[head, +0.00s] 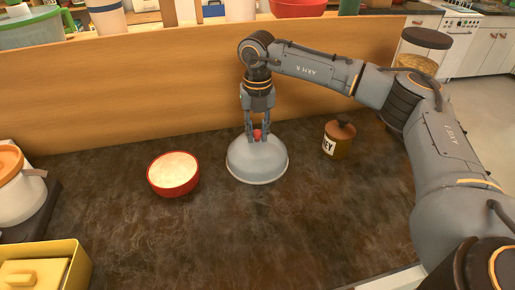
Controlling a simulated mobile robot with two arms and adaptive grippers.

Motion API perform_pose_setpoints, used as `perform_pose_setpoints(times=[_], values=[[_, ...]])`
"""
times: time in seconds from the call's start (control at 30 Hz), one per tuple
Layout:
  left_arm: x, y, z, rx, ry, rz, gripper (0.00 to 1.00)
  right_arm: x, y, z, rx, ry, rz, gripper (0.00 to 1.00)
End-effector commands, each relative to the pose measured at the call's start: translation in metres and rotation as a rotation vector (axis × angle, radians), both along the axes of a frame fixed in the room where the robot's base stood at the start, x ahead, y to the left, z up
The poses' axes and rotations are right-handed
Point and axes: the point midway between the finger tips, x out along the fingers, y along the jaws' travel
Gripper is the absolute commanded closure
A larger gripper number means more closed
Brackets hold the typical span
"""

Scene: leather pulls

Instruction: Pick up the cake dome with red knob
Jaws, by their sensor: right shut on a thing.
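The cake dome (257,163) is a grey-white rounded cover with a red knob (257,134) on top. It stands upright in the middle of the dark counter; whether its rim touches the surface is hard to tell. My right gripper (257,137) points straight down over it, with its fingers shut on the red knob from both sides. The fingers partly hide the knob. My left gripper does not show.
A red bowl with pale contents (173,173) stands left of the dome. A brown honey jar (338,139) stands to the right, near my right arm. A wooden panel (130,100) rises behind. A yellow container (75,270) is at front left. The front middle counter is clear.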

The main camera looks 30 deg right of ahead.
Motion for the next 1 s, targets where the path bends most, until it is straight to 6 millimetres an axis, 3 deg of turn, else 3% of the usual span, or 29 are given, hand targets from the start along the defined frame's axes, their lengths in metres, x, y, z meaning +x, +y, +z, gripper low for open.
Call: perform_pose_setpoints(times=[0.27, 0.47, 0.63, 0.9, 1.0], values=[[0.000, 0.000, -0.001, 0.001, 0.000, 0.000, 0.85, -0.003, -0.001, -0.007, -0.004, 0.014, 0.000, 1.00], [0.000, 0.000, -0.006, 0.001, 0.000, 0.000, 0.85, -0.003, -0.001, 0.001, -0.005, 0.015, 0.000, 1.00], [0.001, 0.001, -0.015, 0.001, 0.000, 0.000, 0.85, -0.002, 0.000, 0.027, -0.003, 0.007, 0.001, 1.00], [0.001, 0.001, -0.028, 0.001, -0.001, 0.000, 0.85, -0.048, 0.011, 0.083, -0.002, 0.002, 0.004, 1.00], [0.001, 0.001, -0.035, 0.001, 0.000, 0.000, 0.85, -0.071, 0.016, 0.094, -0.002, 0.002, 0.004, 1.00]])
